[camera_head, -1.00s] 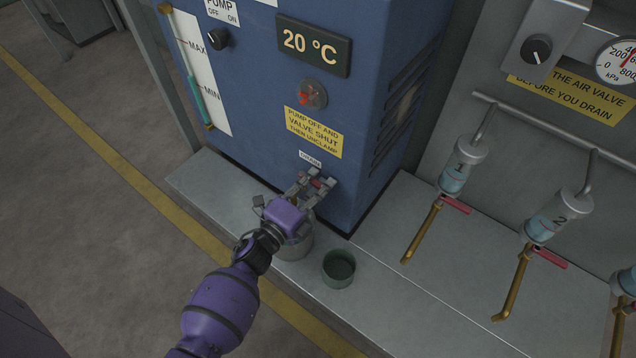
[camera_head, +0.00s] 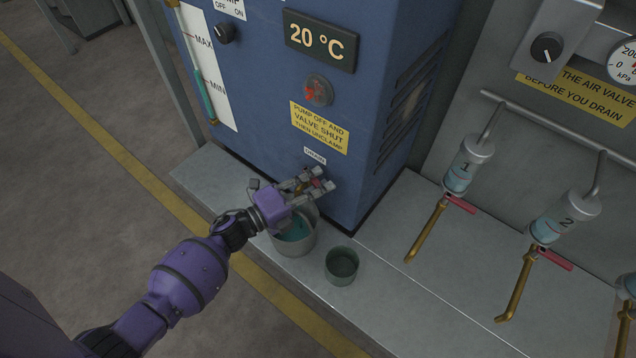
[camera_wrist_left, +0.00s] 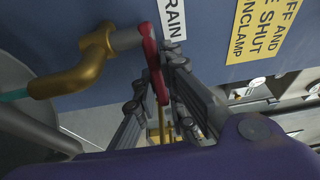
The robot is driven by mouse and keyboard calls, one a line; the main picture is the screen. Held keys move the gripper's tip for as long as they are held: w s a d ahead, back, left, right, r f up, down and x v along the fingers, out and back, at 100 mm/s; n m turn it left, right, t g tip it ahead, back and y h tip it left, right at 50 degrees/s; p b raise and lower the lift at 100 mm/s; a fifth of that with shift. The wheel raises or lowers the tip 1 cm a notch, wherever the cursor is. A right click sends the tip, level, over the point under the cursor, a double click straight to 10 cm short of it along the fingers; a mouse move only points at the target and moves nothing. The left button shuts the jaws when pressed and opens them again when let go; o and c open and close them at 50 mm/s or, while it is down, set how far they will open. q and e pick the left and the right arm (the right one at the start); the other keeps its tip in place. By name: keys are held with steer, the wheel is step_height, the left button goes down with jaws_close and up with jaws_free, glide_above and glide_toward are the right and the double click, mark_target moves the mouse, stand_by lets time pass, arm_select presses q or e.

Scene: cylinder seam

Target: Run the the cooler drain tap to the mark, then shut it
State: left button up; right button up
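The blue cooler (camera_head: 270,110) has a drain tap low on its front. In the left wrist view the brass spout (camera_wrist_left: 72,78) points left and a teal stream (camera_wrist_left: 14,94) runs from it. The red tap lever (camera_wrist_left: 154,66) lies between the fingers of my left gripper (camera_wrist_left: 158,108). The fingers stand apart around it; firm contact cannot be told. In the head view my left gripper (camera_head: 314,184) is at the drain tap. A metal pot (camera_head: 296,246) below holds teal liquid. The sight gauge (camera_head: 205,90) shows teal liquid up to near MIN. My right gripper is not in view.
Numbered filter bowls with brass drain pipes (camera_head: 428,232) and red levers hang at the right. A yellow floor line (camera_head: 140,175) runs past the ledge.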

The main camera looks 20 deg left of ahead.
arm_select(q)
steer(key=o, duration=0.3)
steer(key=v, duration=1.2)
stand_by(5.8)
steer(key=shift+b+x, duration=1)
steer(key=shift+x, duration=5.05)
